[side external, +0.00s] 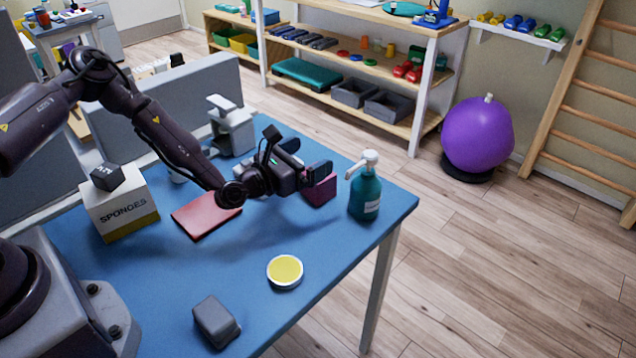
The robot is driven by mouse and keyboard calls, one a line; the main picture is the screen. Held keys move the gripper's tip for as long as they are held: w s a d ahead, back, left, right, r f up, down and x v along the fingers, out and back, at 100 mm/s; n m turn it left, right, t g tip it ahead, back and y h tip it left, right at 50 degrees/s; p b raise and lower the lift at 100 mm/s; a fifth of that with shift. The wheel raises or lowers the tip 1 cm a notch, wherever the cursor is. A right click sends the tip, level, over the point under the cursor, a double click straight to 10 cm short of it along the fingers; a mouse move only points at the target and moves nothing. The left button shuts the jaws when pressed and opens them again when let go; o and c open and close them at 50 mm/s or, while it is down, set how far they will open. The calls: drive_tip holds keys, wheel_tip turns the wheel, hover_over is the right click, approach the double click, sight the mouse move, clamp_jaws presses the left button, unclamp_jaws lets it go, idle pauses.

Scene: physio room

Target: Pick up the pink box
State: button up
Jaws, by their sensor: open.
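The pink box (321,191) is a small magenta block on the blue table, left of the teal pump bottle. My gripper (308,178) is at the box, with its fingers pointing right toward the bottle side. The jaws are open, and one finger overlaps the box's upper left in this view. The box's left part is hidden behind the gripper. I cannot tell whether the fingers touch it or stand around it.
The teal pump bottle (365,193) stands close right of the box, near the table edge. A red flat book or pad (207,218), a yellow-topped round tin (285,271), a grey block (215,321) and a sponge box (121,207) are on the table (330,255).

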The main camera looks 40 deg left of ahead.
wheel_tip(320, 180, down, 2)
wheel_tip(320, 180, down, 4)
drive_tip(key=shift+d+f, duration=0.1)
drive_tip(key=shift+f, duration=0.1)
drive_tip(key=shift+w+d+r, duration=0.1)
drive_tip(key=shift+w, duration=1.35)
drive_tip(key=c, duration=1)
